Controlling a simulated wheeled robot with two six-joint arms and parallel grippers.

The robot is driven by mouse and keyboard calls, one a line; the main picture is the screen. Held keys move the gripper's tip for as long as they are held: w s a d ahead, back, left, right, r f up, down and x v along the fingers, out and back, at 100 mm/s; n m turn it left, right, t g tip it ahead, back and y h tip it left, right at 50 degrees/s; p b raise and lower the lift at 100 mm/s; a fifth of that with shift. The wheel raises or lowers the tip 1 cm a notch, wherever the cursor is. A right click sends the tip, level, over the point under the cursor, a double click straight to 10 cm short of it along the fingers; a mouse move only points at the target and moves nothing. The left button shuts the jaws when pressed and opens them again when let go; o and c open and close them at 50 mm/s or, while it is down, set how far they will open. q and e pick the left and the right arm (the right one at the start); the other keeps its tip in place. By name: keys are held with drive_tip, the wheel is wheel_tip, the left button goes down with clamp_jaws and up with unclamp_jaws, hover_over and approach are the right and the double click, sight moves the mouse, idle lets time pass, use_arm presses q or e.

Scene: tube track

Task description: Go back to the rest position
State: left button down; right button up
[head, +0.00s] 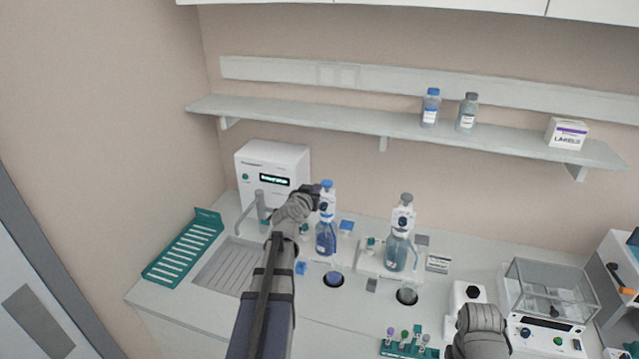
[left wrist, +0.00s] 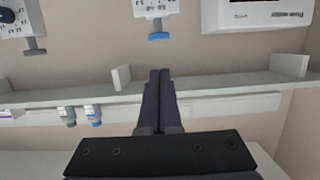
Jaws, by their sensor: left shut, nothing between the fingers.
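My left gripper (head: 316,191) is in front of the wall, at the upper part of a dispenser with a blue knob (head: 327,184) on a blue bottle (head: 326,238). I cannot tell whether they touch. In the left wrist view its two dark fingers (left wrist: 160,76) are together with nothing between them. That view is upside down and shows the blue knob (left wrist: 158,37) beyond the fingers. My right arm shows only as a grey link at the bottom right of the head view; its gripper is not seen.
A second dispenser bottle (head: 396,252) stands to the right. A white instrument (head: 272,165) and green rack (head: 185,247) are at the left. A tube rack (head: 408,348) and glass-cased balance (head: 548,292) are at the front right. The wall shelf (head: 330,118) holds two bottles and a label box (head: 566,134).

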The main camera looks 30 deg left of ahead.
use_arm(q)
drive_tip(key=shift+d, duration=0.1)
idle(0.4)
drive_tip(key=s+d+f+m+g+h, duration=0.1)
drive_tip(key=s+d+f+g+h, duration=0.1)
drive_tip(key=d+f, duration=0.35)
drive_tip(key=s+d+f+m+g+h, duration=0.1)
drive_tip(key=s+d+f+g+h, duration=0.15)
drive_tip(key=d, duration=0.65)
drive_tip(key=s+d+f+m+g+h, duration=0.1)
drive_tip(key=s+d+f+g, duration=0.15)
drive_tip(key=d, duration=0.55)
drive_tip(key=s+d+f+g+y, duration=0.1)
drive_tip(key=s+d+f+g, duration=0.25)
drive_tip(key=s, duration=0.35)
drive_tip(key=s+d+f+g+y, duration=0.1)
drive_tip(key=s+d+f+g, duration=0.25)
drive_tip(key=s, duration=0.45)
drive_tip(key=s+d+f+m+g+y+b, duration=0.1)
drive_tip(key=s+d+f+m+b, duration=0.2)
drive_tip(key=d+f+b, duration=0.7)
wheel_tip(320, 180, down, 3)
drive_tip(key=s+b, duration=0.2)
drive_tip(key=b, duration=0.1)
drive_tip(key=shift+s+d+b, duration=0.15)
drive_tip(key=shift+d+b, duration=0.1)
drive_tip(key=shift+b, duration=0.15)
drive_tip(key=shift+r, duration=0.1)
